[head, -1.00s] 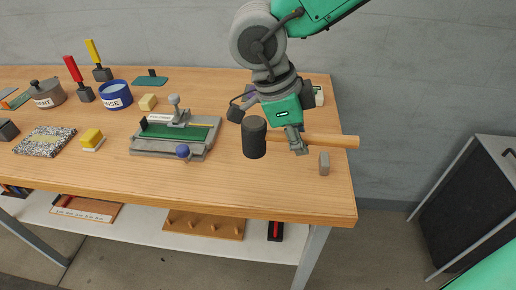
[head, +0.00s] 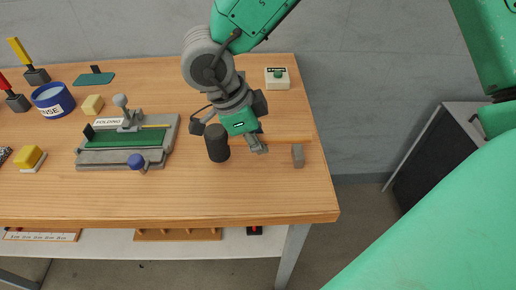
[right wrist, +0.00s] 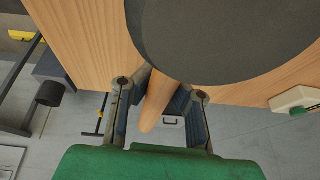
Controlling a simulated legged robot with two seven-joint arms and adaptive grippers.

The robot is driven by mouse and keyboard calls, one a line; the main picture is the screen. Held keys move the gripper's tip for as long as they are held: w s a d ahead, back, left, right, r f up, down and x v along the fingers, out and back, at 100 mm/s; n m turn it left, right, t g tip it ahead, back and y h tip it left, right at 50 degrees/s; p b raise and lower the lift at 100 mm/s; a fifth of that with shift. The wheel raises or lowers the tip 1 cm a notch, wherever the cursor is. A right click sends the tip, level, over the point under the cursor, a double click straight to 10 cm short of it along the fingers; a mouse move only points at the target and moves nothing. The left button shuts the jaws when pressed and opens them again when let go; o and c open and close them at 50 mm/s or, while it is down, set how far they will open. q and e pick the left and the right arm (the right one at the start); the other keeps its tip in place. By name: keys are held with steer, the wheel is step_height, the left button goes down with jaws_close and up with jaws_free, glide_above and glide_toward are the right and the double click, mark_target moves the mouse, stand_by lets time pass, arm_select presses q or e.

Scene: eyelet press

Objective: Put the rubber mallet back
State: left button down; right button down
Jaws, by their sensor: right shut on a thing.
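The rubber mallet has a dark grey cylindrical head (head: 217,143) and a pale wooden handle (head: 288,138). My right gripper (head: 257,144) is shut on the handle, close to the head. The mallet is over the right part of the table, head upright on the left, handle pointing right. I cannot tell whether the head touches the tabletop. In the right wrist view, the mallet head (right wrist: 215,35) fills the top and the handle (right wrist: 160,95) runs between the fingers (right wrist: 160,112). My left gripper is not in view.
A green-button box (head: 277,77) sits at the back right. The folding press (head: 125,140) with a blue knob stands left. The wooden table (head: 240,195) is clear in front. A dark cabinet (head: 450,140) stands right.

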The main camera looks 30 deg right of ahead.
step_height(320, 180, down, 2)
steer(key=shift+d, duration=0.1)
steer(key=c, duration=1.7)
jaws_free()
steer(key=shift+a, duration=0.25)
steer(key=shift+r, duration=0.3)
steer(key=p+v, duration=0.1)
steer(key=v, duration=1)
steer(key=shift+a+r+p, duration=0.2)
steer(key=shift+r+p, duration=0.1)
steer(key=shift+p, duration=0.05)
